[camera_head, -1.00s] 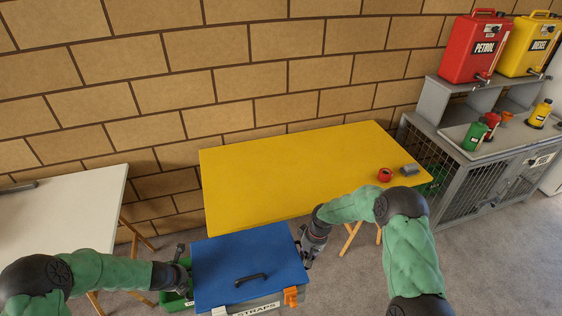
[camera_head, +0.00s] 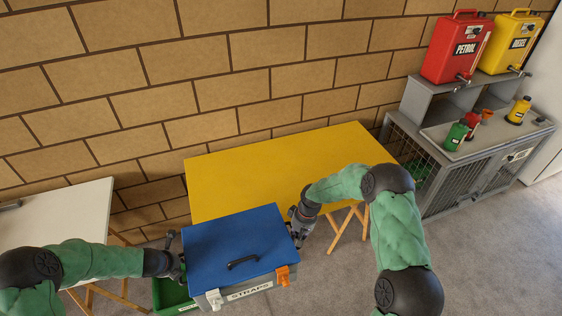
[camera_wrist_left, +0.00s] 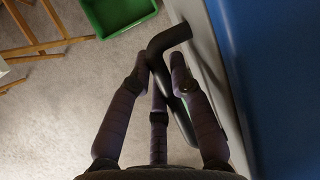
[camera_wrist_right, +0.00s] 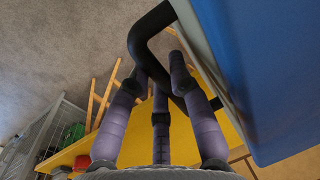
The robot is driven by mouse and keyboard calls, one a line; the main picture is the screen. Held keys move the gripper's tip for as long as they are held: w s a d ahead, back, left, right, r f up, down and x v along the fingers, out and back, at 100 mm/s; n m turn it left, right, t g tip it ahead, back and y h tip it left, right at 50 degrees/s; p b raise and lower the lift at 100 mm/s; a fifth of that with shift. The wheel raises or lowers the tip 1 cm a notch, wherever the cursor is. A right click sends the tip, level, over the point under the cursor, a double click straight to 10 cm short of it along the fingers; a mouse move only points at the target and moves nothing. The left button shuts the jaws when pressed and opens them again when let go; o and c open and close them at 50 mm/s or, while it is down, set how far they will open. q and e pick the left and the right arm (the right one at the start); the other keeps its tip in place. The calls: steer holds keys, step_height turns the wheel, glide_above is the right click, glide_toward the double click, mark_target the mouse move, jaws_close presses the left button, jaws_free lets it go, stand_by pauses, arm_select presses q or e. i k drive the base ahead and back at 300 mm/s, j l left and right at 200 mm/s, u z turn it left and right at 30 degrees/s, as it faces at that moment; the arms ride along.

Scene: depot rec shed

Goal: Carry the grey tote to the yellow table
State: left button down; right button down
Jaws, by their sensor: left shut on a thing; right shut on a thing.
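The grey tote (camera_head: 248,291) has a blue lid with a black handle, a STRAPS label and an orange latch. It is level in front of the yellow table (camera_head: 260,165) and covers part of its front left edge in the head view. I cannot tell whether it touches the table. My left gripper (camera_head: 178,268) is shut on the tote's left side handle, a black bar in the left wrist view (camera_wrist_left: 168,40). My right gripper (camera_head: 297,232) is shut on the right side handle, also black in the right wrist view (camera_wrist_right: 146,40).
A green bin (camera_head: 168,295) is low beside the tote's left. A white table (camera_head: 70,215) stands at left. A grey cage cabinet (camera_head: 435,175) with red (camera_head: 458,48) and yellow (camera_head: 508,42) cans stands at right. The yellow tabletop's visible left and middle are clear; my right arm hides its right.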

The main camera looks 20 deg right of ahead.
mark_target(255, 198)
steer(key=i+l, duration=0.2)
steer(key=i, duration=0.2)
steer(key=i+l, duration=0.2)
steer(key=i, duration=0.2)
steer(key=i+l, duration=0.2)
steer(key=i, duration=0.15)
